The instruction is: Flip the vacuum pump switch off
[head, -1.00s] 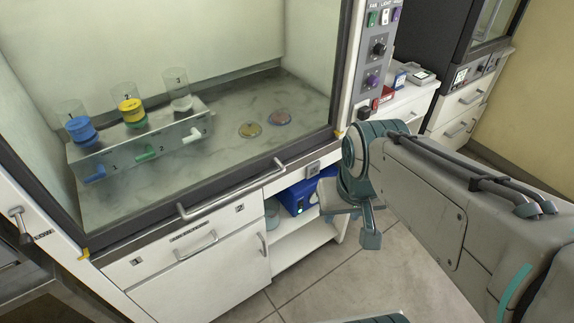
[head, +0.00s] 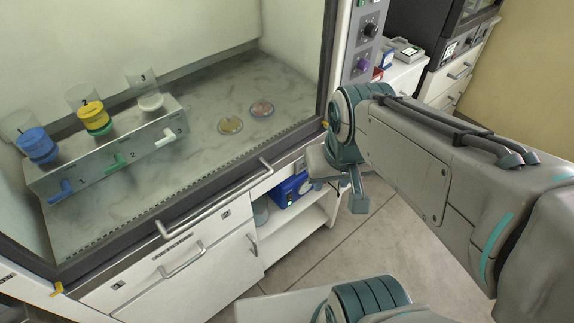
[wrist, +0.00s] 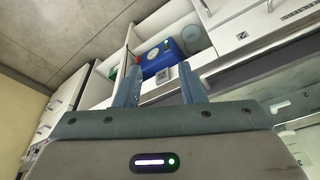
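The vacuum pump appears to be the blue box (head: 289,190) in the open shelf bay under the hood, partly hidden by my arm in the head view. In the wrist view the blue box (wrist: 158,63) shows beyond my fingers, with a green light on it. I cannot make out its switch position. A small grey square plate with a round centre (wrist: 163,76) shows between the fingers in the wrist view, in front of the box. My gripper (wrist: 161,70) is open and empty, its two teal fingers apart and short of the box.
The hood worktop (head: 190,118) above holds a rack with several coloured containers and valves, plus two dishes. A bar handle (head: 215,200) crosses the hood's front edge. Cabinet drawers stand at left. The floor (head: 345,240) right of the shelf is clear.

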